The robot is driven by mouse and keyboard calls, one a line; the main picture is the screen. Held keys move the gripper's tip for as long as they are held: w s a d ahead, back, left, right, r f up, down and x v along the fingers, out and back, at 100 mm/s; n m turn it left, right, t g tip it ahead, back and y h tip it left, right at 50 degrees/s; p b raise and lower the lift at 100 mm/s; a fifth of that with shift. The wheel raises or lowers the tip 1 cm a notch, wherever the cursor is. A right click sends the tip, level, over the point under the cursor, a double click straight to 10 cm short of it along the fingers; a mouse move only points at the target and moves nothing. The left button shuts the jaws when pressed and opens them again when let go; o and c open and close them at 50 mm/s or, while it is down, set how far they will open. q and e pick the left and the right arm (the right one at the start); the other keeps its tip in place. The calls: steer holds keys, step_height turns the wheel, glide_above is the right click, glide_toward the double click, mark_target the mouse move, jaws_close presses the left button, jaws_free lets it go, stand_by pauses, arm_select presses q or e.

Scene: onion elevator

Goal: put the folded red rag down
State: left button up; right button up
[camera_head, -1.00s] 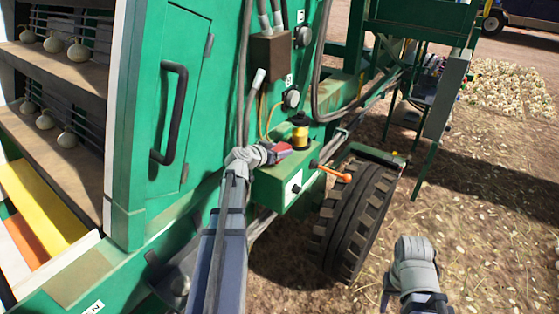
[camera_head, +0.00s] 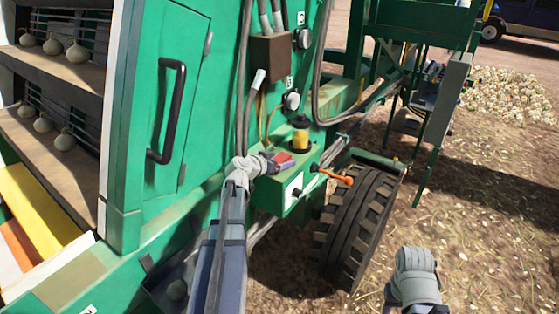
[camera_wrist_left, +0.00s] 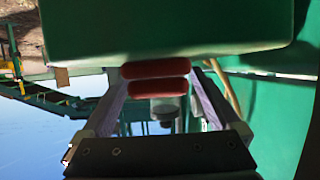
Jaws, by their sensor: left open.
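The folded red rag (camera_head: 284,158) lies on top of the green box (camera_head: 270,196) on the machine's side. In the left wrist view, where the picture is upside down, the rag (camera_wrist_left: 157,92) shows as two stacked red folds against the green box (camera_wrist_left: 165,30). My left gripper (camera_head: 274,161) is at the rag with its fingers open, one on each side of it. My right arm shows at the bottom right; its gripper is not in view.
A yellow jar with a black cap (camera_head: 300,138) stands just behind the rag. An orange-handled lever (camera_head: 336,177) sticks out to the right, above a large tyre (camera_head: 358,222). Cables (camera_head: 246,95) hang on the green panel. Onions (camera_head: 65,142) sit on shelves at left.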

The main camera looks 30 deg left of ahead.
arm_select(q)
steer(key=shift+r+p, duration=0.3)
steer(key=shift+p, duration=0.05)
steer(key=p+v, duration=0.4)
steer(key=v, duration=0.8)
steer(key=shift+f, duration=0.2)
